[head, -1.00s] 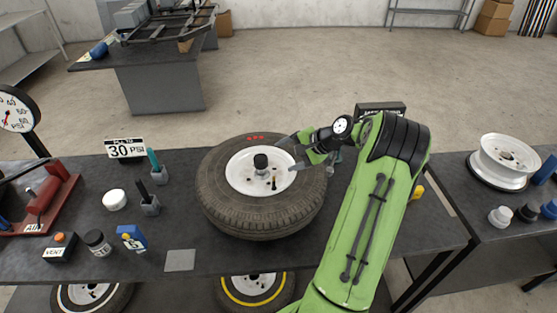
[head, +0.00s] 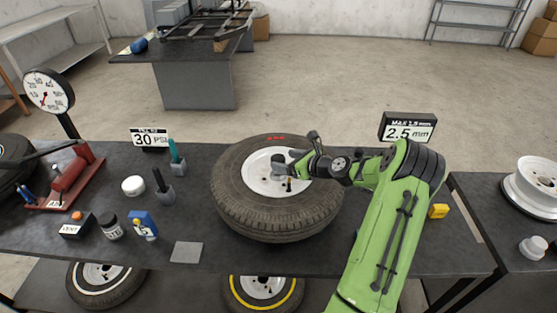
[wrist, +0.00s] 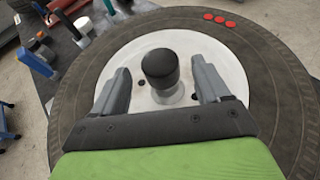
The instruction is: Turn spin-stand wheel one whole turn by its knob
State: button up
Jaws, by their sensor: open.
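The spin-stand wheel (head: 240,205) lies flat on the dark bench, a black tyre around a white rim (head: 262,185). Three red marks (head: 276,138) show on its far sidewall; they also show in the wrist view (wrist: 219,20). A black cylindrical knob (wrist: 160,68) stands upright on a grey base on the rim in the wrist view. My gripper (wrist: 163,88) is open, one grey finger on each side of the knob, with gaps visible on both sides. In the head view, my gripper (head: 291,156) reaches over the rim from the right and partly hides the knob.
A readout (head: 409,129) showing 2.5 mm stands behind my arm. A gauge (head: 48,92), a 30 PSI sign (head: 149,138), a red tool (head: 70,180) and small containers stand at left.

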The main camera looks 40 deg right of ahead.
aim_at(280, 159)
jog(key=x, duration=0.4)
jog(key=shift+w+f, duration=0.1)
jog(key=shift+w, duration=0.1)
grip_shut()
